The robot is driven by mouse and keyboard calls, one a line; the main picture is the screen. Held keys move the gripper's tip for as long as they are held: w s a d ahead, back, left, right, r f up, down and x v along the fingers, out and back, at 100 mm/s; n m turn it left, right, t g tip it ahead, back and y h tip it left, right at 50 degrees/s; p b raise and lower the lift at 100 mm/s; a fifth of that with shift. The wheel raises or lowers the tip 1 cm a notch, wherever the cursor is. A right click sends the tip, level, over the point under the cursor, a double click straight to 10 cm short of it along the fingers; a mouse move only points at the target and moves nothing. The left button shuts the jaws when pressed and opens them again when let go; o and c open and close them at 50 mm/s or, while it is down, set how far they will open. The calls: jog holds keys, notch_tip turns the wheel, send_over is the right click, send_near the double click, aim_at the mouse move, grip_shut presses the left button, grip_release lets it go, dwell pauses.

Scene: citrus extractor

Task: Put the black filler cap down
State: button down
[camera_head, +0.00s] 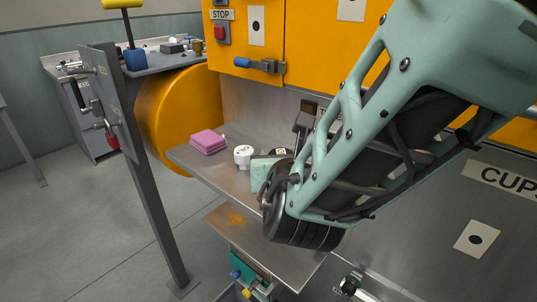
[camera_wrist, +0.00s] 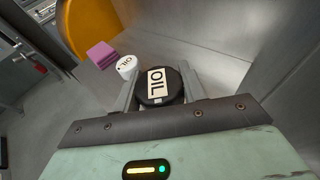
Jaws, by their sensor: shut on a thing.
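The black filler cap (camera_wrist: 172,97) is round, with a pale label reading OIL. In the wrist view it sits between the two fingers of my gripper (camera_wrist: 158,80), which is shut on it. In the head view my own arm and wrist cover most of the gripper, over the grey metal shelf (camera_head: 216,172), and only a small part of the cap's label shows. I cannot tell whether the cap touches the shelf.
A white round container (camera_head: 243,155) stands on the shelf just left of my gripper; it also shows in the wrist view (camera_wrist: 126,66). Pink sponges (camera_head: 208,141) lie further left. Bare shelf lies in front of them. A grey post (camera_head: 150,190) stands left of the shelf.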

jog(key=shift+f, duration=2.8)
jog(key=shift+f, duration=0.15)
jog(key=c, duration=0.8)
grip_release()
